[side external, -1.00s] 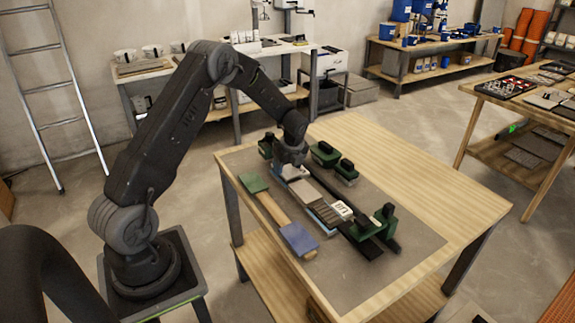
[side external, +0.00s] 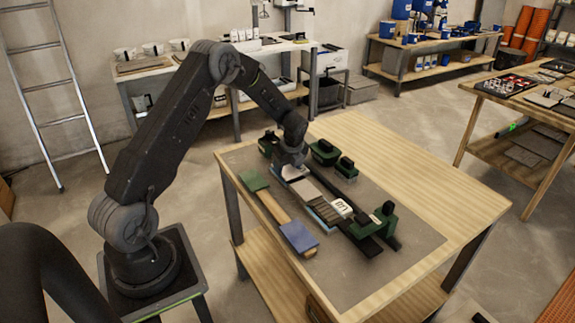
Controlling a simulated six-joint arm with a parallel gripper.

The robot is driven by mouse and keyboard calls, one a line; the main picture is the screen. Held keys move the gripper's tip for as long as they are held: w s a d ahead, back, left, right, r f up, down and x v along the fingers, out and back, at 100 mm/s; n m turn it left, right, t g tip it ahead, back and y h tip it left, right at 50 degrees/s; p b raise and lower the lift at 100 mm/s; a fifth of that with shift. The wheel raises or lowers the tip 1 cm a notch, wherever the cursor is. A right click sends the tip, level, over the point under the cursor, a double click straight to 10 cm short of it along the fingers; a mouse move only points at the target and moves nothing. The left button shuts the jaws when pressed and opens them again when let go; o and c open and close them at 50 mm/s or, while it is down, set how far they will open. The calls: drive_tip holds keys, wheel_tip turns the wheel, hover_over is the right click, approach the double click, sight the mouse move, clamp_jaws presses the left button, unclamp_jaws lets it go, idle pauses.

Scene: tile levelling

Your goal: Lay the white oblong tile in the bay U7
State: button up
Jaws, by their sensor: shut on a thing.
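My gripper (side external: 290,164) points down over the far end of a row of tiles on the grey mat. It is shut on a pale tile (side external: 293,174), which I take for the white oblong tile; the jaws hide part of it. The row (side external: 321,200) runs toward the front, with grey and dark tiles on a light blue strip. A white block with dark marking (side external: 341,208) stands beside the row's near end. I cannot read U7 anywhere, and cannot tell whether the held tile touches the bed beneath it.
Green-and-black tools (side external: 324,153) stand close to the right of my gripper, with another (side external: 384,218) at the near right. A blue-headed wooden tool (side external: 298,237) and a green pad (side external: 254,181) lie left. The right of the wooden table (side external: 420,175) is clear.

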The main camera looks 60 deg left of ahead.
drive_tip(key=shift+f, duration=0.1)
drive_tip(key=o, duration=0.9)
drive_tip(key=shift+c, duration=0.2)
drive_tip(key=shift+o, duration=0.4)
drive_tip(key=shift+r, duration=4.05)
drive_tip(key=shift+r, duration=0.1)
